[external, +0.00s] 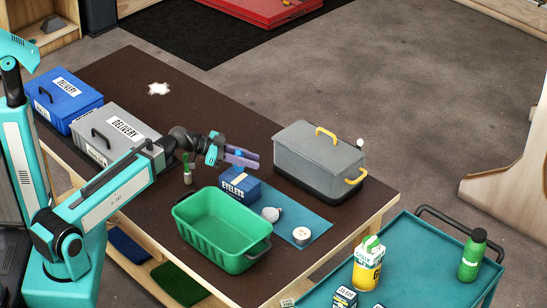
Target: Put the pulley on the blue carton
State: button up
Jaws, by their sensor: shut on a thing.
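The blue carton (240,187), labelled EYELETS, stands at the back left end of a flat blue mat on the dark table. My gripper (240,157) is above the carton, pointing right, with a visible gap below it. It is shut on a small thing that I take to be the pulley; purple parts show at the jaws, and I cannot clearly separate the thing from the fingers. The pulley's shape is mostly hidden.
On the blue mat (318,224) are a round grey thing (271,214) and a white round tin (301,234). A green tub (220,233) stands in front, a grey cooler box (318,160) behind right, a grey DELIVERY box (113,130) left. A small dark-green item (188,172) stands near my wrist.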

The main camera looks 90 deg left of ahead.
aim_at(250, 178)
jog(key=shift+f+p, duration=0.3)
jog(key=shift+f, duration=1.65)
jog(key=shift+f+b, duration=0.2)
jog(key=shift+b, duration=0.1)
jog(key=o, duration=1.1)
jog(key=shift+r+p, duration=0.25)
jog(key=shift+p, duration=0.15)
jog(key=shift+s, duration=0.35)
jog(key=b+v, duration=0.1)
jog(key=v, duration=0.4)
jog(key=shift+b, duration=0.3)
jog(key=shift+s+b, duration=0.2)
jog(key=shift+b, duration=0.15)
jog(key=shift+a+b, duration=0.1)
jog(key=shift+b, duration=0.45)
jog(key=shift+a+r+b, duration=0.1)
jog(key=shift+r+b, duration=0.05)
jog(key=shift+b, duration=1.05)
